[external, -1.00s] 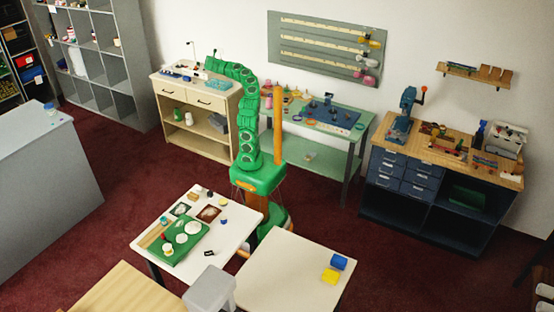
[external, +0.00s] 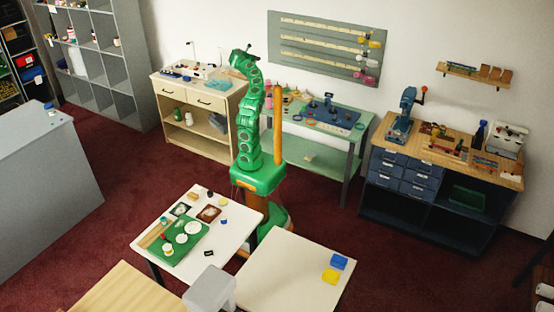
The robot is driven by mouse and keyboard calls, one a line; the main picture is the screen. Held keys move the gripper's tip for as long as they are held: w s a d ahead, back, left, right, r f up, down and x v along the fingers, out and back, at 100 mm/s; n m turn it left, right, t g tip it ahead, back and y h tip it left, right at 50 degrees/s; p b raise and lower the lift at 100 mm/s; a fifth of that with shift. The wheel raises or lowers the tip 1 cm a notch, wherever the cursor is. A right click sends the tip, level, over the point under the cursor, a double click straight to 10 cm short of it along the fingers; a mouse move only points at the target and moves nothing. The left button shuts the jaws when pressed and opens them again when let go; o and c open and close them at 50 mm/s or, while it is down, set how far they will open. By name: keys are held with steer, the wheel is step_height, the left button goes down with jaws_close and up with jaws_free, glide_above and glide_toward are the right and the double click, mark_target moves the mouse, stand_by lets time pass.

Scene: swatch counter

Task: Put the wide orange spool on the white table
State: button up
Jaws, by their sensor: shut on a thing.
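My green arm rises from its base and curves up, with my gripper (external: 240,55) at its top end in front of the wooden cabinet. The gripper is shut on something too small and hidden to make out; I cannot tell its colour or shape. No wide orange spool can be told apart in this view. Two white-topped tables stand in the foreground. The left white table (external: 231,237) carries a green tray and small items.
The wooden cabinet (external: 197,100) and a green-topped table (external: 345,140) stand behind my arm. A blue workbench (external: 405,190) is at the right. Most of the right white table is clear.

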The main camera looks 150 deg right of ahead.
step_height(320, 180, down, 33)
steer(key=shift+s+d+f, duration=1.05)
steer(key=shift+s+f, duration=0.55)
steer(key=shift+s, duration=0.4)
steer(key=shift+s+d+f, duration=1)
steer(key=shift+s+f, duration=0.55)
steer(key=shift+s, duration=0.5)
steer(key=shift+s+d+f, duration=1.05)
steer(key=shift+s+f, duration=0.55)
steer(key=shift+s, duration=0.4)
steer(key=shift+f, duration=0.1)
steer(key=shift+s+d+f, duration=0.1)
steer(key=shift+s+f, duration=0.1)
steer(key=shift+f, duration=1.6)
